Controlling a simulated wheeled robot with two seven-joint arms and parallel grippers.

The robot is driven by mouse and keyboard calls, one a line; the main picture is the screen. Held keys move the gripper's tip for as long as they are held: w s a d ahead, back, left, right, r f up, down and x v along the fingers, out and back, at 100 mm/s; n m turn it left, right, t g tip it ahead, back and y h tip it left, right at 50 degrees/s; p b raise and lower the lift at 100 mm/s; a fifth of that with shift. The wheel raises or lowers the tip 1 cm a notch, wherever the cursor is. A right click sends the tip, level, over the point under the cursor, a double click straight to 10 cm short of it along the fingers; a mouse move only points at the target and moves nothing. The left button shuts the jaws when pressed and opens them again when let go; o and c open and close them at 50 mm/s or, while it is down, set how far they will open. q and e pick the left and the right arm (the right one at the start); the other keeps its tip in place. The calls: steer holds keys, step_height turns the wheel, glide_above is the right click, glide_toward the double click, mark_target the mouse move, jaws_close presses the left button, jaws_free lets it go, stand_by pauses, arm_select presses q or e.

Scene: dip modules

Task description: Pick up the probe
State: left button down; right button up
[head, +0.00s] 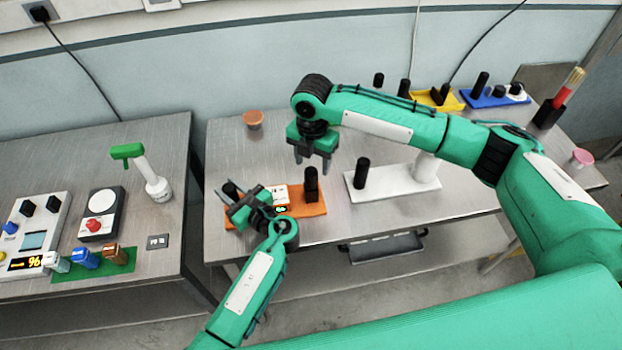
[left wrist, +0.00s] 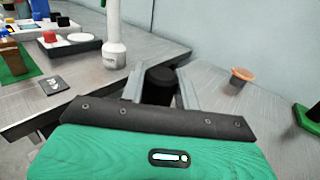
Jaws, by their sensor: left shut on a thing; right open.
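An orange module (head: 300,205) with a small display lies on the right-hand table. A black cylinder (head: 230,189), which I take to be the probe, stands at its left end. My left gripper (head: 232,203) is shut on this cylinder; in the left wrist view the dark cylinder (left wrist: 160,84) sits between the two fingers (left wrist: 158,92). Its lower part is hidden by the gripper. Another black cylinder (head: 311,184) stands at the module's right end. My right gripper (head: 314,162) is open and empty, above and behind that cylinder.
A white module (head: 400,186) with a black cylinder lies to the right. Yellow (head: 437,99) and blue (head: 490,98) modules sit farther back. An orange-brown cup (head: 253,119) stands behind. The left table (head: 165,215) holds a green-topped white device (head: 150,175) across a gap.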

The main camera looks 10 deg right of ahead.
mark_target(311, 177)
steer(key=shift+a+f, duration=0.15)
steer(key=shift+f, duration=3.25)
steer(key=c, duration=1.1)
